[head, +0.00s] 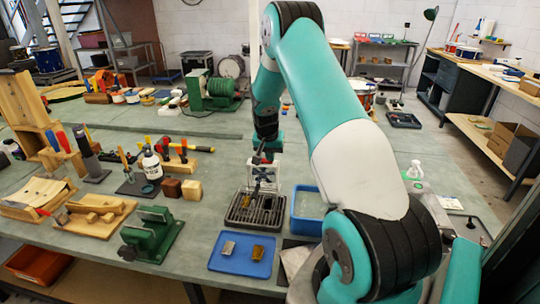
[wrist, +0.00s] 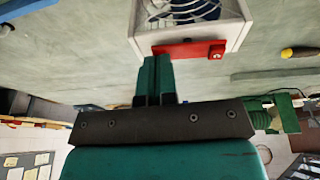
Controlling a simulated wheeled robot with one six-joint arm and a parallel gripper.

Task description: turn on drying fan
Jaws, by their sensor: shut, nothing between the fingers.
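The drying fan is a white square box with a round grille. In the head view the fan (head: 275,176) stands behind a dark slatted rack, partly hidden by my gripper. In the wrist view the fan (wrist: 232,33) is at the top, with a red bar (wrist: 186,49) along its edge and a small red knob-like part (wrist: 216,53) at the bar's right end. My gripper (wrist: 157,58) is shut and empty, its teal fingertips at the left part of the red bar; I cannot tell if they touch. In the head view my gripper (head: 262,158) is just above the fan.
The dark rack (head: 240,222) stands in front of the fan. A blue tub (head: 308,224) is to its right and a blue tray (head: 226,264) with small metal pieces in front. A green vise (head: 152,237) and a bottle (head: 151,165) stand left.

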